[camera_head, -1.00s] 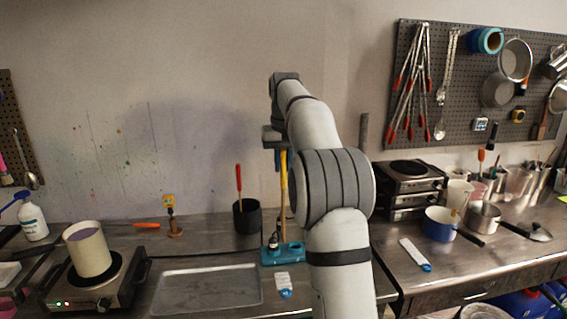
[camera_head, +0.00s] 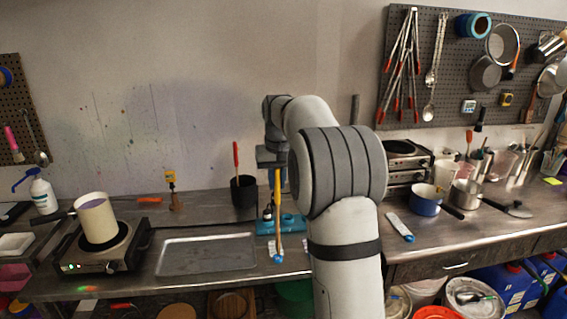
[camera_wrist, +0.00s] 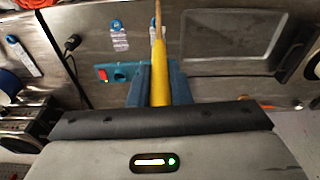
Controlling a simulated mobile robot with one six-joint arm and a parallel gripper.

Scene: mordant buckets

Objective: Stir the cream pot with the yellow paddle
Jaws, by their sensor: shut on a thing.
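The cream pot (camera_head: 97,218) stands upright on a hot plate (camera_head: 100,250) at the left of the bench, with purplish contents at its top. My gripper (camera_head: 276,163) is above the middle of the bench, to the right of the pot and apart from it. It is shut on the yellow paddle (camera_head: 277,200), which hangs down from it in the head view. In the wrist view the yellow paddle (camera_wrist: 160,75) runs away from the jaws, its far part wood-coloured. The far tip is cut off in the wrist view.
A teal stand (camera_head: 290,223) sits behind the paddle. A dark cup (camera_head: 244,192) with a red-handled tool and a small yellow-topped tool (camera_head: 172,190) stand at the back. A flat metal tray (camera_head: 205,254) lies between hot plate and paddle. A blue pot (camera_head: 425,205) stands at right.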

